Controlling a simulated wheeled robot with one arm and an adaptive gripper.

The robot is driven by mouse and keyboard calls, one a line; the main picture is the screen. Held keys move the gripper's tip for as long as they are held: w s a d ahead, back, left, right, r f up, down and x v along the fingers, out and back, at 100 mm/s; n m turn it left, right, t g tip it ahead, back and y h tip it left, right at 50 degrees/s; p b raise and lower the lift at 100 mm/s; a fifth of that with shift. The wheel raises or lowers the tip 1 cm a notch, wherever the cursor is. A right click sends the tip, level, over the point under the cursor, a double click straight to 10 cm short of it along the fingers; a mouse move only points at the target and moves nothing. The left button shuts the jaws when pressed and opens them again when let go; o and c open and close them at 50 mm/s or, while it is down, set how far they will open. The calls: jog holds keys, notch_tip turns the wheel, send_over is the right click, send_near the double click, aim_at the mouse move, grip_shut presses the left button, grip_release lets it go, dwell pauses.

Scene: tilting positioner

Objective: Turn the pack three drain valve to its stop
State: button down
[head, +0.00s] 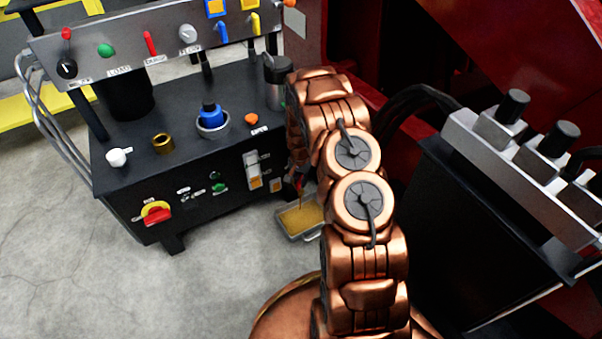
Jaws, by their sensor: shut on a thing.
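My gripper (297,176) reaches down at the right front corner of the black power pack (188,180). My copper-coloured arm hides most of it, and only a small dark part shows. It is shut on a small red part there, which seems to be the drain valve handle (300,184). The valve's body and the angle of its handle cannot be made out. Just below is a grey drip tray (287,227) on the floor with yellow-brown fluid in it. A thin line like a stream shows between the valve and the tray.
The pack's top bears a blue-capped filler (211,119), a brass fitting (163,142) and a white fitting (118,157). A panel with several levers (150,42) stands behind. A valve block (505,132) is at right. Floor at left is clear.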

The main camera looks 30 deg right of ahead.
aim_at(300, 180)
jog(key=n+p, duration=0.4)
jog(key=n, duration=0.1)
jog(key=shift+s+a+r+n+p, duration=0.1)
jog(key=shift+s+a+n+p, duration=0.1)
jog(key=shift+n+p, duration=0.15)
jog(key=shift+w+d+n+p, duration=0.15)
jog(key=shift+n+p, duration=0.75)
jog(key=shift+n, duration=1.25)
jog(key=c, duration=1.1)
grip_release()
jog(key=shift+c, duration=0.2)
notch_tip(300, 180, up, 12)
